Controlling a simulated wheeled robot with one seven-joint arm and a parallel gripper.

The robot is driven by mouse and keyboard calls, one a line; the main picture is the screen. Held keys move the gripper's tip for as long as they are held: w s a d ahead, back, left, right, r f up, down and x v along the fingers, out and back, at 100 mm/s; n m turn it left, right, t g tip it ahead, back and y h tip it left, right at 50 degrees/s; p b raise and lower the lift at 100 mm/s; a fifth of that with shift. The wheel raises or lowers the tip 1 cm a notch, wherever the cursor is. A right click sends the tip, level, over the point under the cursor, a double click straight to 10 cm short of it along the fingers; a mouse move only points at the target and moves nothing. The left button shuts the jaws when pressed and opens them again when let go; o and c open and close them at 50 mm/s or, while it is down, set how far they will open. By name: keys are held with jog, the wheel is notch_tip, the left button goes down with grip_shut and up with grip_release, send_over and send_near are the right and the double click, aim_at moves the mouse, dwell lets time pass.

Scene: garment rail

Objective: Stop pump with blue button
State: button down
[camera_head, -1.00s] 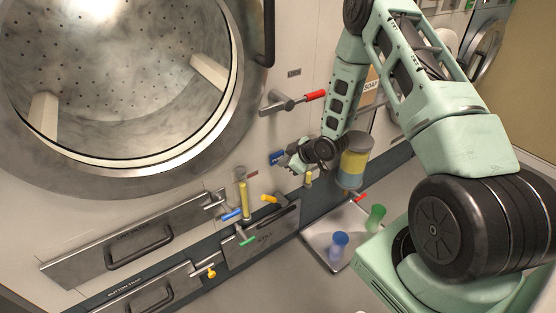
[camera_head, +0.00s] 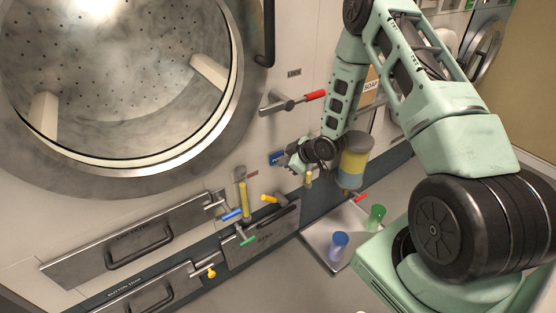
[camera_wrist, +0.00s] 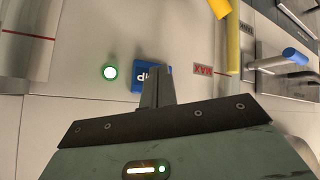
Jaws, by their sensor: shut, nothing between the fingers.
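A blue square piece with white letters (camera_head: 276,158) is on the pale machine front, right of the big round door. In the wrist view my gripper's fingers (camera_wrist: 157,76) are shut, empty, and overlap the blue piece's right part. I cannot tell whether they touch it. A round green light (camera_wrist: 110,72) glows on the panel left of the blue piece.
A yellow sight tube (camera_head: 244,200) and coloured valve handles are below left. A red-handled lever (camera_head: 293,102) sticks out above. A yellow-blue container (camera_head: 352,162) is close right of my gripper. A tray (camera_head: 312,240) with blue and green cups is below.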

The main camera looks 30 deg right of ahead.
jog(key=shift+w, duration=0.4)
jog(key=shift+s, duration=0.45)
jog(key=s, duration=0.6)
dwell(0.5)
jog(key=shift+d, duration=0.1)
